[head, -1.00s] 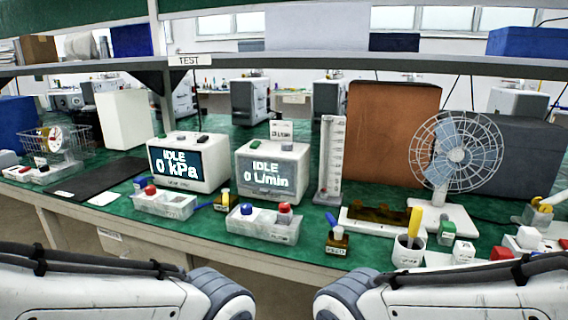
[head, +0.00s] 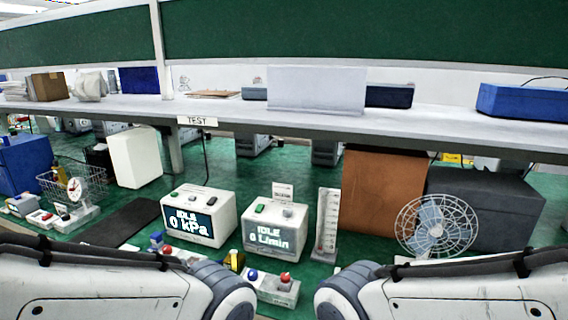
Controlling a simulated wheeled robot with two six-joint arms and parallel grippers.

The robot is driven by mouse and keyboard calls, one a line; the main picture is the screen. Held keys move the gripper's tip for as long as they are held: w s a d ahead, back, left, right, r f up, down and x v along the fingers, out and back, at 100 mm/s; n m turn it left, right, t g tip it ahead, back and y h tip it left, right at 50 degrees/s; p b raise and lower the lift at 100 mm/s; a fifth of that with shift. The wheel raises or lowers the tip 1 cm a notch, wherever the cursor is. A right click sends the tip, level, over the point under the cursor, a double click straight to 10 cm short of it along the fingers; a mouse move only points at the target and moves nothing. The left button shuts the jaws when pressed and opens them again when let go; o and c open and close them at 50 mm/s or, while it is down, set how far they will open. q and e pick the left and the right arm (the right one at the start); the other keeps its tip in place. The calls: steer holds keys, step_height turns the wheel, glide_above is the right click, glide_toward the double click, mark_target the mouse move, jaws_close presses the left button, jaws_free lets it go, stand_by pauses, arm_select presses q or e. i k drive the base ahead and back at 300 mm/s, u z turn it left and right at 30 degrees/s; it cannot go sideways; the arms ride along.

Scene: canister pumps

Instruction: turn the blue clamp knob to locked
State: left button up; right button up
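Two blue knobs show, and I cannot tell which is the clamp knob or how either is turned. One blue knob (head: 252,275) is on a pale fixture (head: 272,292) in front of the L/min box, left of a red knob (head: 285,278). The other blue knob (head: 156,237) is in front of the kPa box, near another red knob (head: 166,249); my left arm covers most of its fixture. Both my arms show at the bottom corners, but neither gripper is in view.
The kPa box (head: 199,217) and L/min box (head: 274,225) both read IDLE. A flow tube (head: 325,224), brown panel (head: 382,195) and fan (head: 436,226) stand to the right. A dark mat (head: 113,223) and wire basket (head: 82,187) are left. A shelf (head: 290,122) spans above the bench.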

mark_target(252, 275)
steer(key=u, duration=0.2)
steer(key=k, duration=0.45)
steer(key=u, duration=0.6)
steer(key=i, duration=0.95)
steer(key=u, duration=0.25)
